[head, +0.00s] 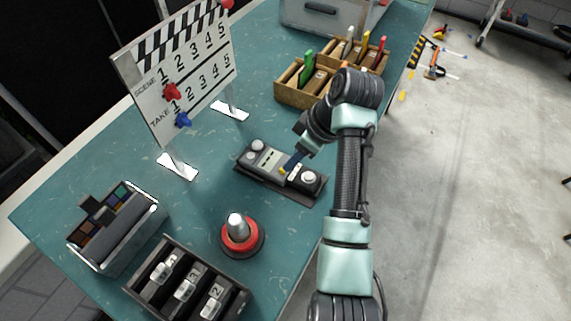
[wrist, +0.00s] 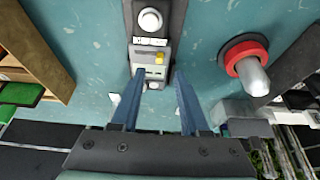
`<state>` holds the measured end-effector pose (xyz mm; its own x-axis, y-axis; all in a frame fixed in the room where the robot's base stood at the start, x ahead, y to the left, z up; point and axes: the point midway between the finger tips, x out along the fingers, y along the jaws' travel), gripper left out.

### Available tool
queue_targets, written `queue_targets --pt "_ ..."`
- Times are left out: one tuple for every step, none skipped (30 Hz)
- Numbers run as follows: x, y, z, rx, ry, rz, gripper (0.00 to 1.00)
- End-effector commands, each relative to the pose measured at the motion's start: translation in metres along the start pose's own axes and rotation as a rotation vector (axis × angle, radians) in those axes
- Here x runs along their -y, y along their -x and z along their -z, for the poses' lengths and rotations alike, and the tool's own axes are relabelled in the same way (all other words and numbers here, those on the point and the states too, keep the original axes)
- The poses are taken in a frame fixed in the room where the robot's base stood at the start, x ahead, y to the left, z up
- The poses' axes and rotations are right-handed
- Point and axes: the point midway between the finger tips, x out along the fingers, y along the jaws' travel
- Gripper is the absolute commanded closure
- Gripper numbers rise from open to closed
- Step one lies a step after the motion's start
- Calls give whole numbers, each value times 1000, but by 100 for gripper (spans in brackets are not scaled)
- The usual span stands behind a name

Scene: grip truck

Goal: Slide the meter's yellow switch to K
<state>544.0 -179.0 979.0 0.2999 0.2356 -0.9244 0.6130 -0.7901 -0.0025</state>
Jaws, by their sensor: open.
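The meter (head: 268,163) is a dark and pale-grey device with round white knobs, lying on the teal table. Its small yellow switch (head: 283,171) sits near the middle; in the wrist view the yellow switch (wrist: 159,58) shows at the right side of the pale panel on the meter (wrist: 150,45). The letters beside it are too small to read. My gripper (head: 292,163) is over the meter, close to the switch. In the wrist view my gripper (wrist: 160,74) is open and empty, its two blue fingers on either side of the meter's line. I cannot tell whether a finger touches the switch.
A clapperboard (head: 185,75) stands behind the meter. A red-ringed button or lever (head: 239,236) is nearer the front, with a slotted dark box (head: 187,285) and a grey case (head: 118,228). Wooden boxes (head: 290,93) stand at the back. Bare table surrounds the meter.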

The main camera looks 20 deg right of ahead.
Motion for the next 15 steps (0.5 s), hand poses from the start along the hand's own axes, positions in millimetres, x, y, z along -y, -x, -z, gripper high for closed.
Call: queue_targets --pt "1 -12 0 2 0 4 55" --pt "2 -18 0 3 0 4 55" --pt "1 -26 0 2 1 3 55" --pt "1 -31 0 2 1 4 55" --pt "1 -36 0 1 2 3 55" --pt "1 -42 0 2 1 2 55" --pt "1 -46 0 1 1 2 55" --pt "1 -50 0 1 1 1 55" --pt "0 -55 0 1 1 1 55" --pt "0 -57 0 1 1 1 55" --pt "0 -60 0 0 1 0 55" --pt "0 -62 0 0 1 -1 55" --pt "0 -64 0 0 1 -1 55" --pt "0 -64 0 0 1 -1 55" --pt "0 -66 0 0 1 -1 55"
